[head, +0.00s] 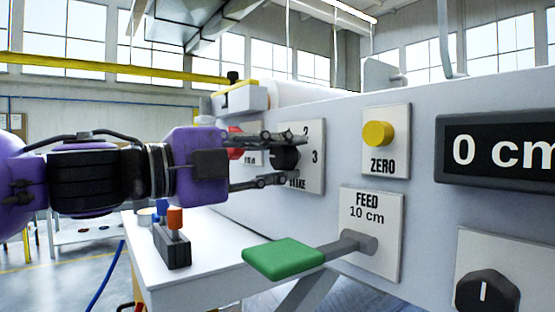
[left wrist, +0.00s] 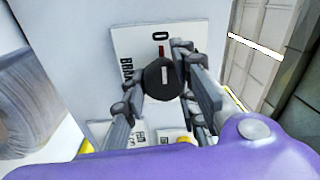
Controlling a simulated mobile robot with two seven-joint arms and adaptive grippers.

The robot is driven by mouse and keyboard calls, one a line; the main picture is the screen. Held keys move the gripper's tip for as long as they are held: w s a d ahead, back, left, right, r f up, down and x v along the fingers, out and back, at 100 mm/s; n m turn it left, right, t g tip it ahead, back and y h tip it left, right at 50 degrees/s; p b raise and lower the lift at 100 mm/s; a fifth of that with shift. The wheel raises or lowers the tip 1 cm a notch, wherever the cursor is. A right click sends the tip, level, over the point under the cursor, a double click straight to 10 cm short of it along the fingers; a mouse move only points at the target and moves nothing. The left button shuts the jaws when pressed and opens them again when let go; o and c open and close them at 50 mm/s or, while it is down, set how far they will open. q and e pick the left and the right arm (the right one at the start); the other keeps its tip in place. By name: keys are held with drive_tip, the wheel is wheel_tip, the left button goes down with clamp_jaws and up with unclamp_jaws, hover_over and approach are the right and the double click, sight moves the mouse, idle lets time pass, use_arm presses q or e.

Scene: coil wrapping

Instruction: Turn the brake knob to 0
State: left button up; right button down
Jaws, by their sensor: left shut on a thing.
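The black brake knob (head: 286,158) sits on a white plate (head: 315,160) on the machine's front panel, where "2" and "3" show and my gripper partly covers the lettering. My left gripper (head: 279,159) is shut on the knob, with a finger on either side. In the left wrist view the knob (left wrist: 162,78) sits between the fingertips (left wrist: 158,76). Its pale line lies roughly toward the "0" on the plate (left wrist: 128,42), with a small red mark between them. The exact alignment is hard to tell. My right gripper is out of view.
Right of the brake plate are a yellow ZERO button (head: 378,134), a green-handled FEED lever (head: 284,258), a "0 cm" display (head: 500,151) and another black knob (head: 487,291). A red button (head: 235,143) is just behind my gripper. A white table (head: 190,275) stands below.

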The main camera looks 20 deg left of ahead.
use_arm(q)
drive_tip(key=shift+d+f, duration=0.1)
drive_tip(key=shift+f, duration=0.55)
drive_tip(key=o, duration=0.8)
drive_tip(key=shift+o, duration=1)
drive_tip(key=shift+r, duration=0.3)
drive_tip(key=shift+w, duration=0.1)
drive_tip(key=shift+r, duration=0.1)
